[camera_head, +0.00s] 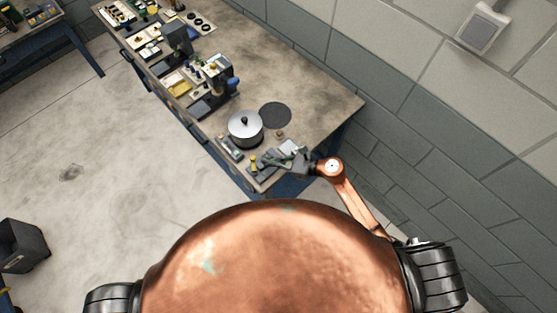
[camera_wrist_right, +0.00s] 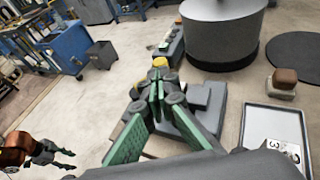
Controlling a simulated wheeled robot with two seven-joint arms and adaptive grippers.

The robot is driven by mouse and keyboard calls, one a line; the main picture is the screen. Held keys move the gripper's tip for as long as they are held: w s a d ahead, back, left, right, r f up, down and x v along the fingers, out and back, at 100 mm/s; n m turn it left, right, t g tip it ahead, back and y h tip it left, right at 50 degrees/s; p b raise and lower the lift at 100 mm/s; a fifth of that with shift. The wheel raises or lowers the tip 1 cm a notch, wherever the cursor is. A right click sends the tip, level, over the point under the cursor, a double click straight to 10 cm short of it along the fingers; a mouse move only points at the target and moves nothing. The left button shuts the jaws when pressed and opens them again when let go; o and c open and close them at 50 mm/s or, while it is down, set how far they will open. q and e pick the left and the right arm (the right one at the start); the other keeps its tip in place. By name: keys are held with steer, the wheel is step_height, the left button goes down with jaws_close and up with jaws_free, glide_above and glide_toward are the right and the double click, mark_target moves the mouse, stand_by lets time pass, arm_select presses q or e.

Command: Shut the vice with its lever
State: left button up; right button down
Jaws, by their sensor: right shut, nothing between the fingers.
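A grey blocky fixture that looks like the vice (camera_wrist_right: 208,105) lies on the workbench, just beyond and right of my right fingers in the wrist view. A yellow knob (camera_wrist_right: 160,62), which may be the lever's end, shows behind the fingertips; it also shows in the head view (camera_head: 252,162). The fingers hide the parts between, so I cannot tell the jaw gap. My right gripper (camera_wrist_right: 157,95) has green fingers, shut and empty, close to the fixture; contact is unclear. It also shows in the head view (camera_head: 288,157). My left gripper (camera_wrist_right: 52,152) hangs far off at lower left, too small to read.
A lidded metal pot (camera_head: 245,128) and a black disc (camera_head: 275,115) stand close by on the workbench (camera_head: 318,100). A brown-topped block (camera_wrist_right: 284,80) and a pale numbered tray (camera_wrist_right: 258,125) lie right of the fixture. A block wall runs along the bench's far side.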

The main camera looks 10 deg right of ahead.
mark_target(254, 166)
steer(key=shift+x, duration=1.4)
steer(key=shift+d, duration=0.1)
